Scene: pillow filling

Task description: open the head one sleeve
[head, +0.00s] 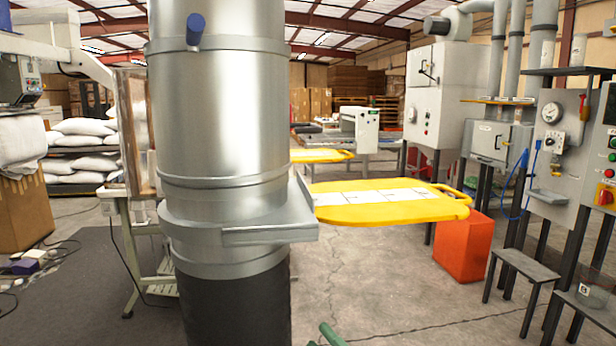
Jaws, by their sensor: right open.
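A large silver cylinder (220,120) stands upright close in front of me, left of centre. A metal collar with a flat bracket (265,234) rings its lower part, and a dark band (235,310) lies below. A blue-tipped peg (195,30) sticks out near its top. I cannot tell which part is the head one sleeve. Only a small green piece of my right gripper (329,335) shows at the bottom edge, below and right of the collar, apart from it; it is open. My left gripper is not in view.
A yellow-rimmed board (400,213) juts out right of the cylinder, with an orange bin (464,248) below. Grey cabinets (560,150) and a small step stool (520,268) stand at right. A carton (25,212) stands at left. The floor at front centre-right is clear.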

